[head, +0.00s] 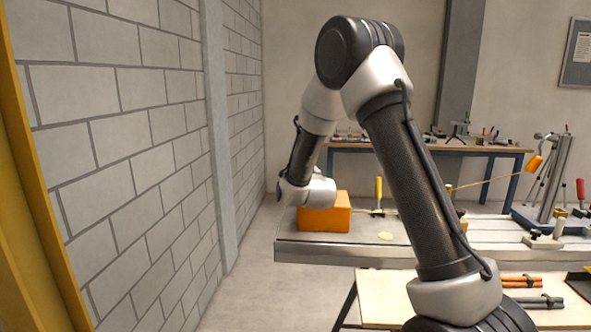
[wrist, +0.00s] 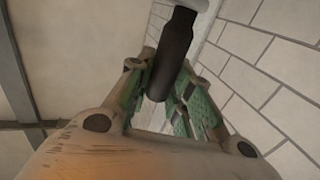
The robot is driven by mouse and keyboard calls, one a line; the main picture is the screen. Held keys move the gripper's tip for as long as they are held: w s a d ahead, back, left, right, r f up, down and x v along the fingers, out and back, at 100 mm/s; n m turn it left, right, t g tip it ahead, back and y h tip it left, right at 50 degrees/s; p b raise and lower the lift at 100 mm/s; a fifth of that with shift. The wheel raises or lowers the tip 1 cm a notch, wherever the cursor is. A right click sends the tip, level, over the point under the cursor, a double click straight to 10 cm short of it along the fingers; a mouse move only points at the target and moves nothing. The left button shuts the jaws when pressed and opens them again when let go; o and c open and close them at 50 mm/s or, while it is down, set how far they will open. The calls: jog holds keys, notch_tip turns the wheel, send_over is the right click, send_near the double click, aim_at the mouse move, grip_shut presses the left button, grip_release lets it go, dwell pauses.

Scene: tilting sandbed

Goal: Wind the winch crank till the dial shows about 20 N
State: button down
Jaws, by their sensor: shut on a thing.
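In the wrist view my gripper (wrist: 164,84) has its green-padded fingers on either side of a dark cylindrical handle (wrist: 174,50), which looks like the crank's grip. The fingers are shut on it. The handle's upper end meets a pale part at the top edge of the picture. In the head view my arm reaches to the left end of the bench, beside an orange box (head: 328,214). My gripper's fingers and the crank are not clear there. I cannot make out a dial face or a reading in either view.
The box stands on a long grey bench (head: 300,250). A yellow-handled tool (head: 379,190) stands right of it. A grey block wall (head: 130,130) runs close along the left. A lower table (head: 385,290) with tools is in front.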

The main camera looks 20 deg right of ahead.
jog(key=shift+w+d, duration=0.75)
jog(key=shift+d, duration=0.2)
jog(key=c, duration=1.3)
grip_release()
jog(key=shift+d, duration=0.1)
jog(key=shift+s, duration=0.4)
jog(key=s, duration=0.7)
jog(key=s+a, duration=0.1)
jog(key=s, duration=0.3)
jog(key=shift+s, duration=0.1)
